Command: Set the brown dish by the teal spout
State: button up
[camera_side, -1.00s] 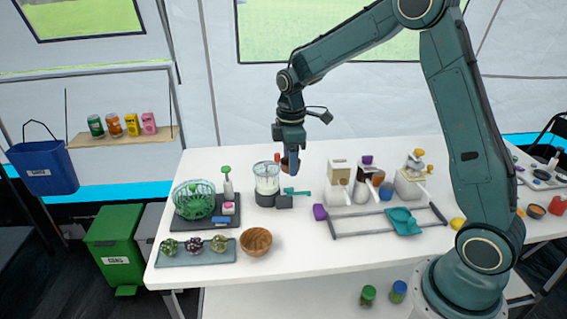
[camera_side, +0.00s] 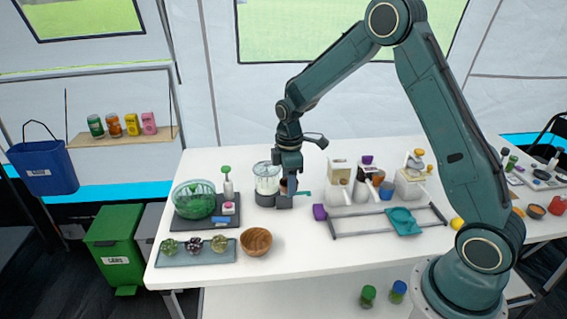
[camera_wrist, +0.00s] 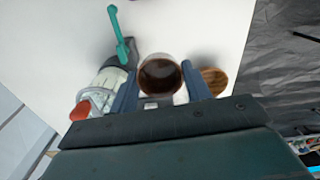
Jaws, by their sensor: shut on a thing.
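In the side view my gripper (camera_side: 285,198) is low over the table, just right of a clear jar with white contents (camera_side: 267,180) on a dark base. Only a brown sliver of the dish (camera_side: 283,186) shows there. The teal spout (camera_side: 305,193) sticks out to the right behind my gripper. In the wrist view the teal spout (camera_wrist: 121,35) lies up and left of the dish, apart from it.
A wooden bowl (camera_side: 256,242) stands at the table's front. A green basket (camera_side: 195,200) is on a dark tray to the left. White dispensers (camera_side: 339,183) and a grey rail frame with a teal dish (camera_side: 403,221) are to the right.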

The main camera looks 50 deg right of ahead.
aim_at(288, 220)
jog(key=shift+f, duration=5.65)
jog(key=shift+f, duration=0.15)
jog(key=o, duration=0.5)
notch_tip(288, 220, up, 11)
jog(key=shift+r, duration=0.65)
jog(key=shift+r, duration=0.1)
